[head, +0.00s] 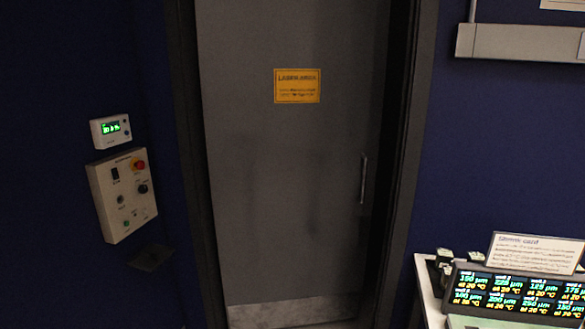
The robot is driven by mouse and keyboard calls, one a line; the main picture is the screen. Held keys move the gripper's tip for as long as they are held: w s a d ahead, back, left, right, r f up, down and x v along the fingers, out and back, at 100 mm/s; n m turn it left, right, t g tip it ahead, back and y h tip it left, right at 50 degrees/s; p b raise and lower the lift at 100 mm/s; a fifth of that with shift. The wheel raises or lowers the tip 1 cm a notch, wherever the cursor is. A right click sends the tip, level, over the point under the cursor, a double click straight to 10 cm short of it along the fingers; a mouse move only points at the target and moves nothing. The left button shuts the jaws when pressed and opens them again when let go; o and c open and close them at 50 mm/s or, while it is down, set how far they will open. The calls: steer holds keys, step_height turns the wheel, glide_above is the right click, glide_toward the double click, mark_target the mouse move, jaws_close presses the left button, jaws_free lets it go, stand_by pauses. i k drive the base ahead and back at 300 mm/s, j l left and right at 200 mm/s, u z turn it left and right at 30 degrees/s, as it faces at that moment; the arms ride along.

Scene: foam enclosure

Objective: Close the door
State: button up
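The grey door (290,180) stands in the middle of the head view, inside a dark frame (405,150). It has a yellow sign (297,86) on its upper part, a vertical handle (363,179) near its right edge and a paler plate (290,312) along the bottom. A dark strip shows between the door's right edge and the frame. I cannot tell for sure whether the door is slightly ajar or fully shut. My gripper is not in view.
A control panel (122,194) with a red button and a small green display (111,130) are on the blue wall at left. At lower right, a table (430,300) holds a lit readout (515,293) and a card (535,252). A grey rail (520,43) is at upper right.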

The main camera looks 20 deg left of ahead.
mark_target(292, 90)
steer(key=i+j, duration=0.25)
steer(key=j, duration=0.15)
steer(key=i+j+u, duration=0.15)
steer(key=j, duration=0.25)
steer(key=i+j, duration=0.35)
steer(key=i+j+u, duration=0.2)
steer(key=i, duration=0.65)
steer(key=i+u, duration=0.15)
steer(key=i, duration=0.75)
steer(key=i+l+u, duration=0.1)
steer(key=i, duration=0.25)
steer(key=l, duration=0.1)
